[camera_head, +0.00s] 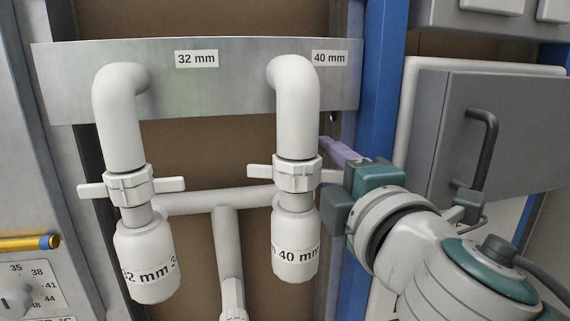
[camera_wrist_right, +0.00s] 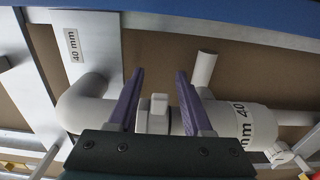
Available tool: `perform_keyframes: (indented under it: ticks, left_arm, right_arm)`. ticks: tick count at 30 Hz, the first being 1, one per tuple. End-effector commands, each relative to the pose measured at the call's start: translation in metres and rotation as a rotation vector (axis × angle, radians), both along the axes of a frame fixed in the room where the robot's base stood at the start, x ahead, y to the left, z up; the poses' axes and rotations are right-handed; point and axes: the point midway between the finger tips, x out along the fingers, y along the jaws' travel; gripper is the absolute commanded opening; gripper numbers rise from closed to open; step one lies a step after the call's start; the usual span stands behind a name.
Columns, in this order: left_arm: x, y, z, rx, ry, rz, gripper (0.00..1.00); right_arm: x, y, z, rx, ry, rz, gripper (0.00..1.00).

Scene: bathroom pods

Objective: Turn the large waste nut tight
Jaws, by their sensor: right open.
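The large waste nut (camera_head: 298,177) is the white winged nut on the 40 mm pipe, below the white elbow (camera_head: 297,105) and above the bottle-shaped fitting marked 40 mm (camera_head: 295,245). Its wings point left and right in the head view. My right gripper (camera_head: 328,160) comes in from the right at the nut's right wing; one purple finger shows behind, the other is mostly hidden. In the right wrist view my right gripper (camera_wrist_right: 160,76) is open, with the nut's wing (camera_wrist_right: 158,104) between the purple fingers and a gap on both sides. My left gripper is out of view.
A similar winged nut (camera_head: 130,188) sits on the 32 mm pipe at left. A white cross pipe (camera_head: 215,200) runs behind. A blue post (camera_head: 378,90) and a grey cabinet with a dark handle (camera_head: 483,140) stand at right. A yellow bar (camera_head: 25,242) is at lower left.

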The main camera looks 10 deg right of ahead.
Motion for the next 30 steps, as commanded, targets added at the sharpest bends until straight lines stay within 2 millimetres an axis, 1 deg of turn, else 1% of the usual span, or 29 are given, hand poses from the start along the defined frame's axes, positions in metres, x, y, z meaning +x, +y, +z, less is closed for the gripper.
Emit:
perform_keyframes:
  ticks: [3,4,15,17,30]
  left_arm:
    - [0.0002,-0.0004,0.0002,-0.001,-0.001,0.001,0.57]
    - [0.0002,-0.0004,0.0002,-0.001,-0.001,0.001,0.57]
    - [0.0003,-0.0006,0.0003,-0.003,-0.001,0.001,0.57]
    - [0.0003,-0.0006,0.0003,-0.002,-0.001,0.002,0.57]
    - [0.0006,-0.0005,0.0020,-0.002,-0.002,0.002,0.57]
  right_arm:
    - [-0.0002,0.0000,0.0001,0.001,0.000,0.000,0.50]
    - [-0.0002,0.0000,0.0001,0.001,0.000,0.000,0.48]
    - [-0.0004,-0.0002,0.0001,0.000,0.000,-0.001,0.06]
    - [-0.0004,-0.0002,0.0001,0.000,0.000,-0.001,0.00]
    - [0.0008,-0.0007,0.0003,-0.003,0.001,0.017,0.00]
